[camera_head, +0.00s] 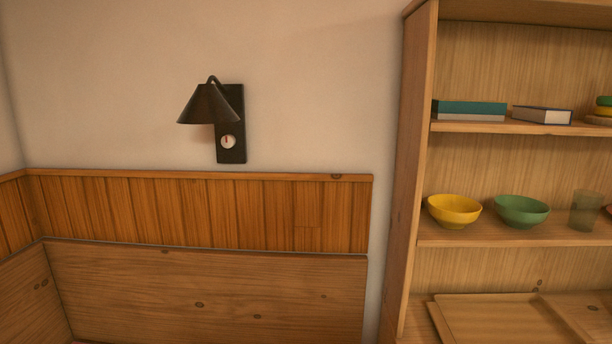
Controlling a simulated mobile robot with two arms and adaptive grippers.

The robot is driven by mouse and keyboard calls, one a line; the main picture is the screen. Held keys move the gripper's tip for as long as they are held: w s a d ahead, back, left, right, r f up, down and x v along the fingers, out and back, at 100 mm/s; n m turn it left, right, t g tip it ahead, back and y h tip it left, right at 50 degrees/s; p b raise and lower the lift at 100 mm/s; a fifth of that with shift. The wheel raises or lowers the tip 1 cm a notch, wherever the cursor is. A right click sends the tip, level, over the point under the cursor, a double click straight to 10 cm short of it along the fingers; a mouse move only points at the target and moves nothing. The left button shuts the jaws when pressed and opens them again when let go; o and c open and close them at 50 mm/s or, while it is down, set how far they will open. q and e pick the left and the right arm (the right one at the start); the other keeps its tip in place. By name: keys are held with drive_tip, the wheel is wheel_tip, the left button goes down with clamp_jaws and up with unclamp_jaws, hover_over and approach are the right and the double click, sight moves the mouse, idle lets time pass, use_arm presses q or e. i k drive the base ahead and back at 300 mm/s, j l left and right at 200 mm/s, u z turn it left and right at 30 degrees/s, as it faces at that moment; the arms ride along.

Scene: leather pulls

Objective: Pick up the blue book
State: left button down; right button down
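A small book with a thin dark blue edge and pale pages (543,115) lies flat on the upper shelf of the wooden shelf unit at the right. To its left on the same shelf lies a wider teal book or stack (469,108) with a grey lower part. The top face of the small book is mostly too edge-on to tell its colour well. Neither of my grippers is in view.
The shelf unit (413,180) holds a yellow bowl (454,211), a green bowl (522,210) and a glass (585,210) on its middle shelf. A wooden tray (440,318) lies below. A wooden bench back (210,290) and a black wall lamp (210,104) are at the left.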

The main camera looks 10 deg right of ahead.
sight(534, 113)
drive_tip(key=z, duration=1.55)
drive_tip(key=i+l+u, duration=0.15)
drive_tip(key=u, duration=0.3)
drive_tip(key=i+l+u, duration=0.2)
drive_tip(key=l+u, duration=0.15)
drive_tip(key=l, duration=0.65)
drive_tip(key=l+u, duration=0.3)
drive_tip(key=l, duration=0.75)
drive_tip(key=i, duration=0.05)
